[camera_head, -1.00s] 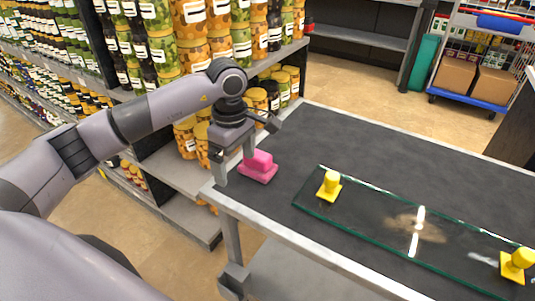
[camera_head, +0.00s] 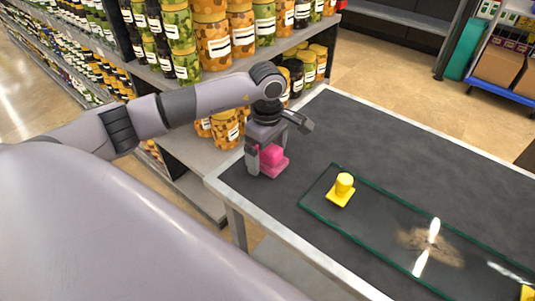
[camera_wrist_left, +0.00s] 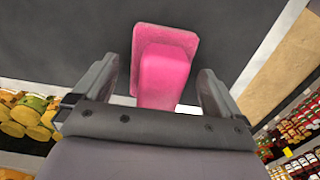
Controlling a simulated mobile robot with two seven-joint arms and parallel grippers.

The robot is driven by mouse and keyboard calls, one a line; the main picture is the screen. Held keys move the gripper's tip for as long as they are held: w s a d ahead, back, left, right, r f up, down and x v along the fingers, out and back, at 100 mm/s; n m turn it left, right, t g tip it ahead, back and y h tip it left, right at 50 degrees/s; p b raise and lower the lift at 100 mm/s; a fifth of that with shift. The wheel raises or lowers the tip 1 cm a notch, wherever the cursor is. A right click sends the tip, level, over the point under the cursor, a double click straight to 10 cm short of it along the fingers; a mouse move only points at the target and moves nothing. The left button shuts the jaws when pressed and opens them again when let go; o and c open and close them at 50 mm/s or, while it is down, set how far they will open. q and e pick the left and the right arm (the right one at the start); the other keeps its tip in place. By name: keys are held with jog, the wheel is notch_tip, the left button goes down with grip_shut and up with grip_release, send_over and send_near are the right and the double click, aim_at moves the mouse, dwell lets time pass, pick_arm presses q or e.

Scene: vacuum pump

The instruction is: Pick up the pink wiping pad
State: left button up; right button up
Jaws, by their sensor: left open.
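The pink wiping pad (camera_head: 281,164) has a flat base and a raised block handle. It sits on the dark table top near its left corner. In the left wrist view the pad (camera_wrist_left: 163,72) is ahead, with its handle reaching back between the fingers. My left gripper (camera_head: 266,157) is open, low over the table at the pad, partly hiding it. In the left wrist view the left gripper's fingers (camera_wrist_left: 158,92) stand on either side of the handle, with a gap on each side. My right gripper is not in view.
A glass sheet (camera_head: 385,222) lies on the table (camera_head: 400,140) right of the pad. A yellow suction pump (camera_head: 342,189) stands on it, and part of another yellow piece (camera_head: 527,292) shows at the right edge. Shelves with jars (camera_head: 213,40) stand close behind the arm.

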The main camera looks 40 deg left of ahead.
pick_arm(q)
jog(key=shift+f, duration=0.25)
jog(key=c, duration=1.2)
jog(key=shift+o, duration=0.2)
jog(key=shift+r, duration=0.2)
notch_tip(320, 180, up, 20)
jog(key=shift+f, duration=0.15)
jog(key=o, duration=0.4)
jog(key=shift+c, duration=1.4)
